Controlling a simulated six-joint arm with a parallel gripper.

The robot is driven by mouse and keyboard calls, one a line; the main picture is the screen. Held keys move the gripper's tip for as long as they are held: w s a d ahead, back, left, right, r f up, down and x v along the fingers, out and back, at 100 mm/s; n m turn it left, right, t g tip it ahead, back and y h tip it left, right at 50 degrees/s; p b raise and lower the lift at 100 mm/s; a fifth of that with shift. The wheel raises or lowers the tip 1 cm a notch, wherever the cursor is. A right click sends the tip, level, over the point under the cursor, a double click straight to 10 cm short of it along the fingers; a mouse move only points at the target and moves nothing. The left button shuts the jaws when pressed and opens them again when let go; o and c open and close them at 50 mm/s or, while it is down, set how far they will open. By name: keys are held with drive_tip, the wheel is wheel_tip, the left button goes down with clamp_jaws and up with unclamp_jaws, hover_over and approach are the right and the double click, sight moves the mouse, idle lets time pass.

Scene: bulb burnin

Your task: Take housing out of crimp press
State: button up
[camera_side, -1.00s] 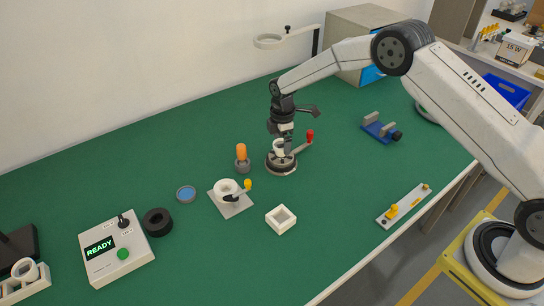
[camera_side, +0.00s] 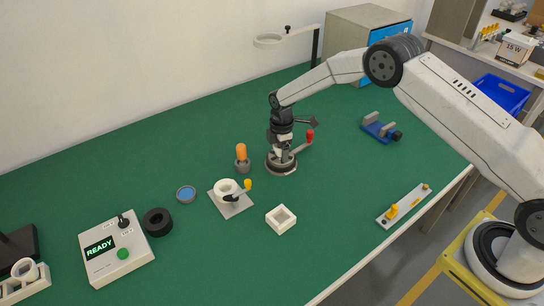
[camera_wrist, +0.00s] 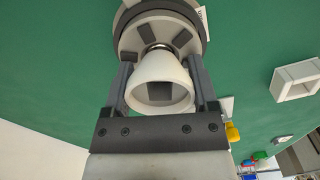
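The crimp press (camera_side: 283,168) is a round grey base with a red-knobbed lever (camera_side: 310,135), standing mid-table. In the wrist view the press (camera_wrist: 128,38) is a grey disc with dark jaw blocks. The white cup-shaped housing (camera_wrist: 142,72) sits in its centre, wide opening toward my wrist camera. My gripper (camera_wrist: 161,68) is low over the press, one finger on each side of the housing, and looks open. In the side view my gripper (camera_side: 281,152) hides the housing. Finger contact with the housing is hard to judge.
A plate fixture (camera_side: 238,208) with a white cup and yellow handle stands front-left of the press, near an orange-topped piece (camera_side: 242,158). A white square tray (camera_side: 281,219) is in front. A control box (camera_side: 117,250) reads READY. A ring on an arm (camera_side: 285,37) stands behind.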

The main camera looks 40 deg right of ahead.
drive_tip(key=c, duration=0.7)
drive_tip(key=shift+c, duration=0.2)
drive_tip(key=shift+r, duration=0.15)
drive_tip(key=shift+r, duration=0.4)
drive_tip(key=shift+s+r, duration=0.2)
drive_tip(key=shift+r, duration=1.05)
drive_tip(key=s+r, duration=0.9)
drive_tip(key=s, duration=0.4)
drive_tip(key=shift+s+d+r, duration=0.2)
drive_tip(key=shift+s+d, duration=0.1)
drive_tip(key=shift+d, duration=0.05)
